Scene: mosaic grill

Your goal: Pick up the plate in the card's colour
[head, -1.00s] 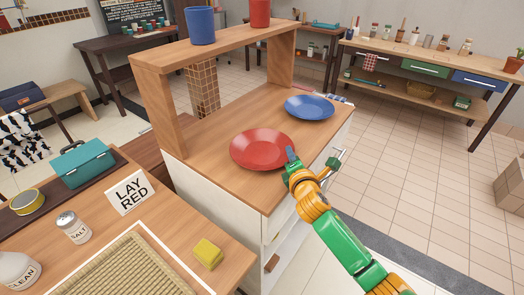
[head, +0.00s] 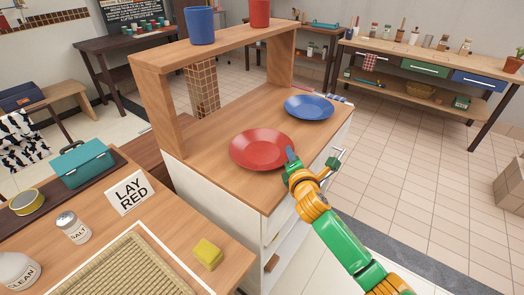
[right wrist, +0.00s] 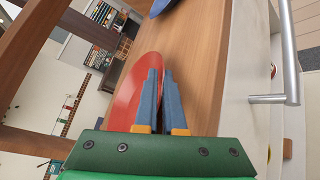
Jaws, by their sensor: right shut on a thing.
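The card (head: 131,192) stands on the near counter and reads "LAY RED". The red plate (head: 262,149) lies on the wooden cabinet top and also shows in the right wrist view (right wrist: 128,103). My right gripper (head: 291,157) is at the plate's near right edge, shut on its rim; in the right wrist view its blue-grey fingers (right wrist: 160,95) lie on either side of the rim. The blue plate (head: 309,107) lies farther back on the same top and is untouched. My left gripper is not in view.
A shelf (head: 215,45) over the cabinet top carries a blue cup (head: 201,26) and a red cup (head: 260,13). A metal rail (head: 335,160) sticks out at the cabinet's right side. A yellow sponge (head: 208,254), salt shaker (head: 73,227) and woven mat (head: 125,270) are on the near counter.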

